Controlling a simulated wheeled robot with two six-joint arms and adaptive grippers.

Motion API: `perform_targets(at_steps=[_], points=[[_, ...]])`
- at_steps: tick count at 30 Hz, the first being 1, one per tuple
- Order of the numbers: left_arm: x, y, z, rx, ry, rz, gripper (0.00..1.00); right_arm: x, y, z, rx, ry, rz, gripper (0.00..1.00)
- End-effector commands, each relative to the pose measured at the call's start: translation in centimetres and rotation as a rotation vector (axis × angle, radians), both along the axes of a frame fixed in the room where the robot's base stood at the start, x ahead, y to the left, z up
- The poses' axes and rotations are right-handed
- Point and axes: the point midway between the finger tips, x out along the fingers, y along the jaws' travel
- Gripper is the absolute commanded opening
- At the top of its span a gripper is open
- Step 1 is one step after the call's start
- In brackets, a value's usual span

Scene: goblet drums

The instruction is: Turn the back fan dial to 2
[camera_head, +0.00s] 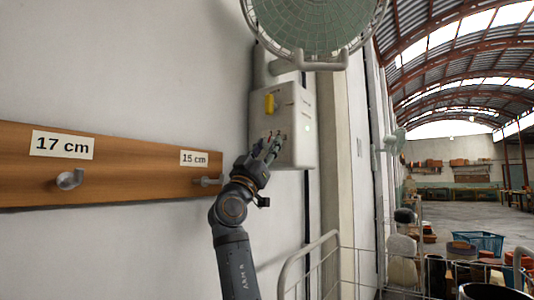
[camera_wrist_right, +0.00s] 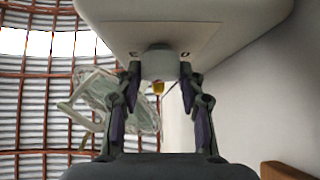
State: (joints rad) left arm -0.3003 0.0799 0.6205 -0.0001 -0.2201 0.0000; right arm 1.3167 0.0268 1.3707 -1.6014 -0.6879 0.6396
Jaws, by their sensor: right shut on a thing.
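A pale control box (camera_head: 296,100) is fixed to the wall below a large round fan (camera_head: 310,22). A yellow part (camera_head: 269,103) sticks out of its face; yellow also shows between my fingers in the wrist view (camera_wrist_right: 158,88). My right gripper (camera_head: 273,147) is at the lower part of the box face. My left gripper is not in view.
A wooden rail (camera_head: 120,188) with pegs and labels "17 cm" and "15 cm" runs along the wall at left. A smaller fan (camera_head: 392,140) hangs farther off. A wire rack (camera_head: 345,270) stands at lower right, with a blue crate (camera_head: 478,242) beyond.

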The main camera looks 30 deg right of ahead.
Motion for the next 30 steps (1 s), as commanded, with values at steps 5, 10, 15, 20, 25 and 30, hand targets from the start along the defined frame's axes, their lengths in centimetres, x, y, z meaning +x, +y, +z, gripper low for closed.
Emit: perform_targets(at_steps=[5,10,15,20,25,30], points=[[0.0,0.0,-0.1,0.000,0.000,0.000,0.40,0.1,0.0,-0.1,0.005,-0.003,0.001,0.07],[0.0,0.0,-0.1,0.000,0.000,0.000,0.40,0.1,0.0,-0.1,0.005,-0.003,0.001,0.07],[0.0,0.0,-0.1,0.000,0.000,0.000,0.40,0.1,0.0,-0.1,0.004,-0.003,0.000,0.54],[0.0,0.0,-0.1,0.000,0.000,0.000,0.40,0.0,0.0,0.0,0.003,-0.003,0.000,0.61],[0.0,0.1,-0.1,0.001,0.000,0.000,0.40,0.0,0.0,0.0,0.002,-0.003,0.001,0.61],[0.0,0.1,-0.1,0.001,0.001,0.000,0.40,-0.4,1.3,-1.6,0.003,-0.002,0.004,0.61]])
